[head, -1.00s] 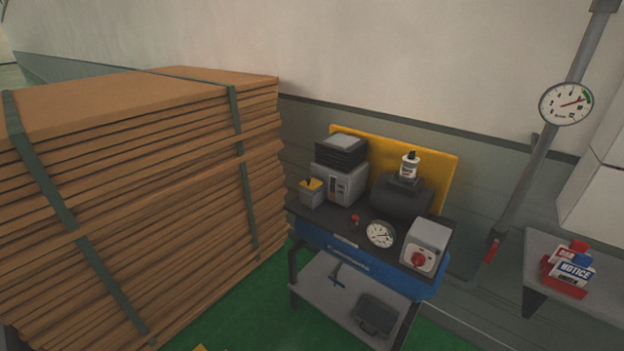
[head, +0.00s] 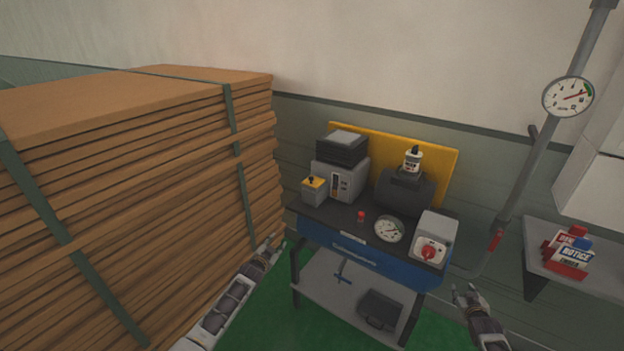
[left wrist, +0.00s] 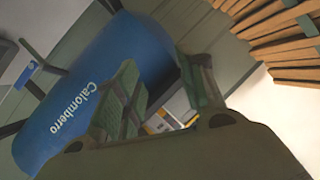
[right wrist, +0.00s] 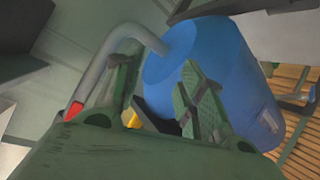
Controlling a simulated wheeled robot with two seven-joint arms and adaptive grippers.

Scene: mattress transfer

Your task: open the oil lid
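I cannot tell for sure which part is the oil lid. A small white bottle with a dark top (head: 413,158) stands on a dark grey block (head: 404,194) at the back of the blue workbench (head: 345,255). My left gripper (head: 274,246) is open and empty, between the board stack and the bench's left end. The left gripper's parted fingers also show in the left wrist view (left wrist: 163,88). My right gripper (head: 466,291) is open and empty, right of the bench's front corner. The right gripper's spread fingers show in the right wrist view (right wrist: 156,88). Neither touches anything.
A tall strapped board stack (head: 130,180) fills the left. The bench holds a round gauge (head: 389,229), a box with a red knob (head: 436,238) and a grey machine (head: 340,178). At right are a pipe (head: 548,135) and a shelf (head: 590,285) with red and white containers (head: 568,253).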

